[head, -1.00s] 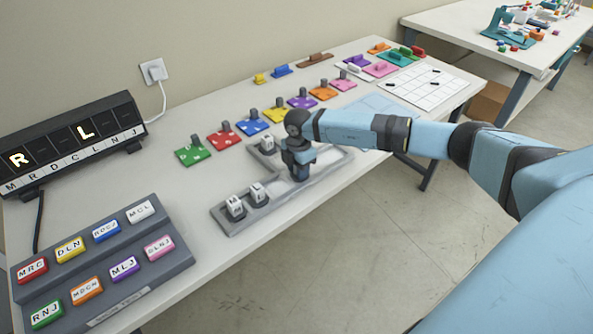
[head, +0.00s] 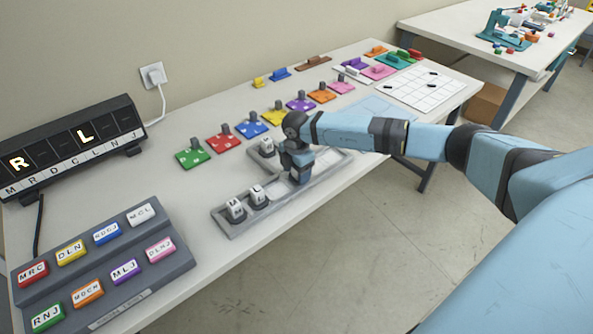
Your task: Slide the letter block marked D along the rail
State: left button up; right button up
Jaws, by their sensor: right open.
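A grey rail tray (head: 237,232) lies along the front of the table. Two white letter blocks, one (head: 235,210) beside another (head: 257,196), stand at its left end. A third white block (head: 267,147) stands at the back branch of the rail, left of my right gripper. The marks on the blocks are too small to read, so I cannot tell which is D. My right gripper (head: 301,178) points down over the middle of the rail, right of the front pair. It is open, and its fingers hide whatever is between them. My left gripper is out of view.
A display (head: 70,150) with lit R and L stands at the left. A button panel (head: 180,255) with several coloured keys is in front of it. Coloured plates with pegs, such as the green one (head: 193,158), line the table behind the rail. A white grid board (head: 428,84) lies right.

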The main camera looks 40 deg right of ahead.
notch_tip(320, 180, up, 14)
dwell(0.4)
jog(key=shift+f, duration=0.1)
pick_arm(q)
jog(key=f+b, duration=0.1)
jog(key=b, duration=0.1)
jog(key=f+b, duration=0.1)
jog(key=b, duration=0.1)
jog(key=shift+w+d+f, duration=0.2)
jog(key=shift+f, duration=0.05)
pick_arm(e)
jog(key=m, duration=1.2)
jog(key=r+m, duration=0.1)
jog(key=m, duration=2.3)
jog(key=shift+d+r, duration=0.15)
jog(key=shift+d, duration=0.15)
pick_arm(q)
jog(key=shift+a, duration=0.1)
